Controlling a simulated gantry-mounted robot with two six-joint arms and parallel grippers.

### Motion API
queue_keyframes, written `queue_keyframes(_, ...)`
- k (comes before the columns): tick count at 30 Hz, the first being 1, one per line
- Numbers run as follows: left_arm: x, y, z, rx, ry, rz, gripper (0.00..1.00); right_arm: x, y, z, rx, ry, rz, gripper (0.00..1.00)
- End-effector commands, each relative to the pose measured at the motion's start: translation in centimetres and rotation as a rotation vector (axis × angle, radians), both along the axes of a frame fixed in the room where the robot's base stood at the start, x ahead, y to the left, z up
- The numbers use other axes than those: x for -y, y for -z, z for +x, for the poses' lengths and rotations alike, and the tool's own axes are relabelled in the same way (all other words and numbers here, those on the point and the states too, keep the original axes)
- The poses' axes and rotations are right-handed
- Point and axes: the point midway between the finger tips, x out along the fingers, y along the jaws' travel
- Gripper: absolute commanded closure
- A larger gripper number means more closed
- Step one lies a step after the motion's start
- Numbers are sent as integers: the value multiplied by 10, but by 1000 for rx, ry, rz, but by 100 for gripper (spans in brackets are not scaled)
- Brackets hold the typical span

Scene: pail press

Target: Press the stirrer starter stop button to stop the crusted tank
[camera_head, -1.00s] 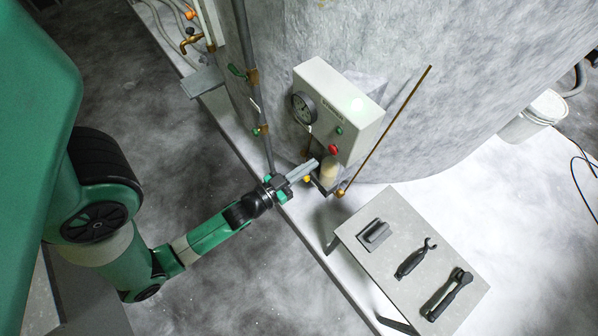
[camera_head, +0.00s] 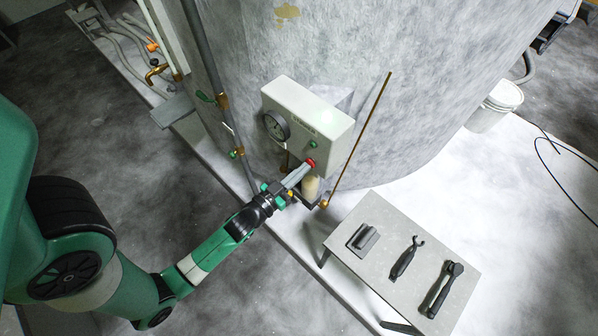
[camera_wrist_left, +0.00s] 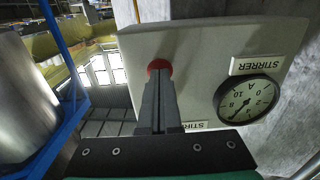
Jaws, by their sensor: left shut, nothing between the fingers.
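The stirrer starter box (camera_head: 290,108) is pale and fixed against the big grey tank (camera_head: 385,60). Its face carries a dial (camera_head: 276,125), a green button (camera_head: 312,145) and a red button (camera_head: 311,162) below the green one. My left gripper (camera_head: 307,166) is shut and empty, with its fingertips at the red button. In the left wrist view the red button (camera_wrist_left: 159,65) shows just beyond the shut fingertips (camera_wrist_left: 159,80), which partly cover it. I cannot tell whether they touch. The dial (camera_wrist_left: 246,100) and STIRRER labels appear upside down there. My right gripper is not in view.
A grey side table (camera_head: 400,235) with several dark tools stands right of the box. A thin brown rod (camera_head: 358,140) leans beside the box. Pipes with valves (camera_head: 207,60) run up its left. A white bucket (camera_head: 494,108) stands at the far right.

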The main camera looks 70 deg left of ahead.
Motion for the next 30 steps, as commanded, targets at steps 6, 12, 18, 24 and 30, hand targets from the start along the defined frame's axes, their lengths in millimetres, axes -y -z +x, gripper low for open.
queue_keyframes(6,-2,0,4,1,0,0,100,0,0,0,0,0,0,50)
queue_keyframes(12,0,0,1,0,0,0,100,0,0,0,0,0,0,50)
queue_keyframes(18,9,0,-19,-1,0,-3,100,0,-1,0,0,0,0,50)
queue_keyframes(24,19,0,-39,-2,-1,-1,100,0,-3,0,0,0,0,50)
queue_keyframes(30,23,-1,-46,1,0,0,100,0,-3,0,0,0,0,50)
